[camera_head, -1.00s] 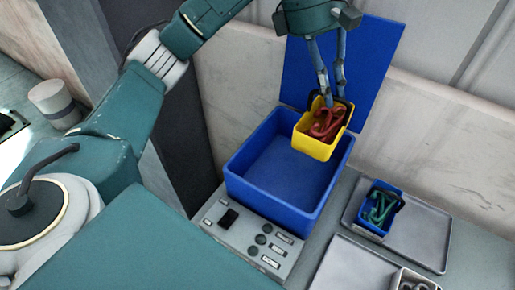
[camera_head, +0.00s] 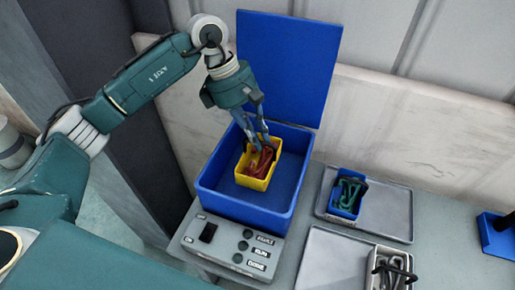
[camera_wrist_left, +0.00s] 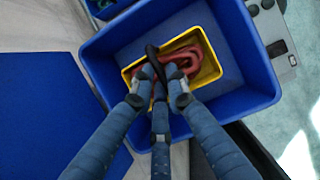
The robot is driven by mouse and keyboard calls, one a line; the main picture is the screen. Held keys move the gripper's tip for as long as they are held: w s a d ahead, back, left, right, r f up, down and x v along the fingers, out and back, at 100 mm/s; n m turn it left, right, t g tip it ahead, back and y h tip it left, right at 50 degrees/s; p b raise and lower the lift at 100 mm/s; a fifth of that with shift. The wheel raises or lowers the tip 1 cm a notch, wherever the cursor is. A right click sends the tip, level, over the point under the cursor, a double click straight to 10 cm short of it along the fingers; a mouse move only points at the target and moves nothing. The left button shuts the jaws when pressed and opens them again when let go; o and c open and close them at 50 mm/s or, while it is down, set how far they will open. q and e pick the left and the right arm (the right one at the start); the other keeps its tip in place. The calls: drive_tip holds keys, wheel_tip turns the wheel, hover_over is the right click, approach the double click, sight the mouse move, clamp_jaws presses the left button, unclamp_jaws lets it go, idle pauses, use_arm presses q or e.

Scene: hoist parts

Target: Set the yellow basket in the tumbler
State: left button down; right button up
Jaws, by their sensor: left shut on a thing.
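The yellow basket (camera_head: 251,183) holds red hooks or links and has a dark handle. It is inside the blue open tumbler (camera_head: 236,207), whose lid (camera_head: 290,65) stands up at the back. My left gripper (camera_head: 262,147) reaches down into the tumbler from above and is shut on the basket, apparently by its handle. In the left wrist view the fingers (camera_wrist_left: 160,82) meet over the yellow basket (camera_wrist_left: 215,68), within the walls of the tumbler (camera_wrist_left: 258,92). I cannot tell whether the basket touches the floor. My right gripper is not in view.
A grey panel (camera_head: 213,252) with buttons is at the tumbler's front. To the right, a blue basket (camera_head: 344,208) with green parts sits on a grey tray (camera_head: 390,214). A nearer tray (camera_head: 325,265) bears a pale basket of grey parts. A blue object (camera_head: 497,236) is at far right.

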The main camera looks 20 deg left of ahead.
sight(260, 157)
use_arm(q)
wheel_tip(260, 157, down, 2)
drive_tip(key=shift+d+f, duration=0.1)
wheel_tip(260, 157, down, 4)
drive_tip(key=shift+f+p, duration=0.1)
drive_tip(key=shift+p, duration=0.65)
drive_tip(key=c, duration=2.2)
unclamp_jaws()
drive_tip(key=shift+f, duration=0.2)
drive_tip(key=o, duration=0.5)
drive_tip(key=shift+c, duration=0.2)
drive_tip(key=shift+r, duration=0.15)
